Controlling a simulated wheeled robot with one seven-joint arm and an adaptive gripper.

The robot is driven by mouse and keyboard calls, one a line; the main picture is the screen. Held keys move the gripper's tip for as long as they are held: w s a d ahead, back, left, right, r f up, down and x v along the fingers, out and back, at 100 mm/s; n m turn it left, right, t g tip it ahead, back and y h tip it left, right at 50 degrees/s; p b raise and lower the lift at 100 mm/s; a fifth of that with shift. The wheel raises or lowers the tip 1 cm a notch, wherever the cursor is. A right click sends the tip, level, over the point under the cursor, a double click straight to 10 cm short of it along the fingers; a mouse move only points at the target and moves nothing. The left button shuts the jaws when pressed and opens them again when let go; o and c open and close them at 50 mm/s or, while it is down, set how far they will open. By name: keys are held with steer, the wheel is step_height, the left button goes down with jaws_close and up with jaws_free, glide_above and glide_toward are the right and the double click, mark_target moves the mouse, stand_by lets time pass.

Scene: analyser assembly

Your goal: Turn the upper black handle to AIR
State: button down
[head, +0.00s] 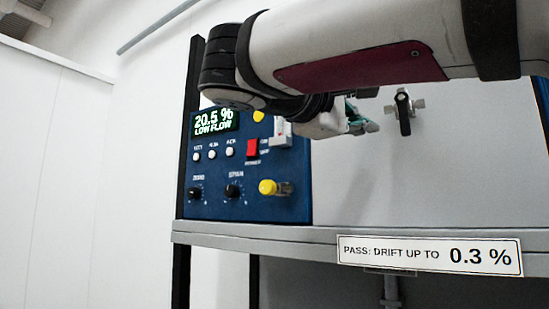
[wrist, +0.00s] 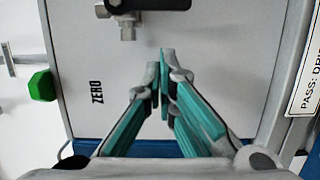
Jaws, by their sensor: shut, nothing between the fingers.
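A black handle (head: 404,112) on a metal valve is mounted on the grey panel in the head view. It hangs roughly downward, to the right of my gripper (head: 372,126). In the wrist view a black handle (wrist: 162,4) on a metal fitting is cut off by the top edge. I cannot tell whether both views show the same handle, or whether it is the upper one. My gripper (wrist: 165,52) has its teal fingers together and empty, apart from the handle and below it in the wrist view. No AIR label is readable.
A blue analyser (head: 245,180) reads 20.5 % LOW FLOW, with a yellow knob (head: 267,187) low on its front. A grey shelf edge (head: 300,236) runs below. The wrist view shows a ZERO label (wrist: 97,92) and a green knob (wrist: 42,86) at left.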

mark_target(405, 127)
steer(key=shift+s+d, duration=0.75)
steer(key=shift+d, duration=0.25)
steer(key=shift+s+d+f+n+p, duration=0.15)
steer(key=shift+n+p, duration=0.2)
steer(key=shift+n, duration=0.15)
steer(key=shift+s+d+f+n+p, duration=0.15)
steer(key=shift+n+p, duration=0.15)
steer(key=shift+n, duration=0.2)
steer(key=n+p, duration=0.1)
steer(key=n, duration=0.1)
steer(key=s+d+n+t+p, duration=0.1)
steer(key=n, duration=0.1)
steer(key=d+f+n+t+p, duration=0.1)
steer(key=n+p, duration=0.1)
steer(key=n, duration=0.1)
steer(key=shift+s+d+h, duration=0.15)
steer(key=shift+s+h, duration=0.25)
steer(key=shift+s+d+r+n+t+y+p, duration=0.2)
steer(key=shift+s+d+n+t+y+p, duration=0.3)
steer(key=shift+n+p, duration=1.05)
steer(key=shift+s+d+r+n+t+y+p, duration=0.25)
steer(key=shift+d+n+t+p, duration=0.35)
steer(key=shift+n, duration=1.85)
steer(key=shift+s+d+r+n+t+y+p, duration=0.15)
steer(key=shift+s+d+n+t+y+p, duration=0.35)
steer(key=shift+n+p, duration=1.05)
steer(key=shift+w+d+n+b, duration=0.1)
steer(key=shift+w+n+b, duration=0.05)
steer(key=shift+n+b, duration=0.35)
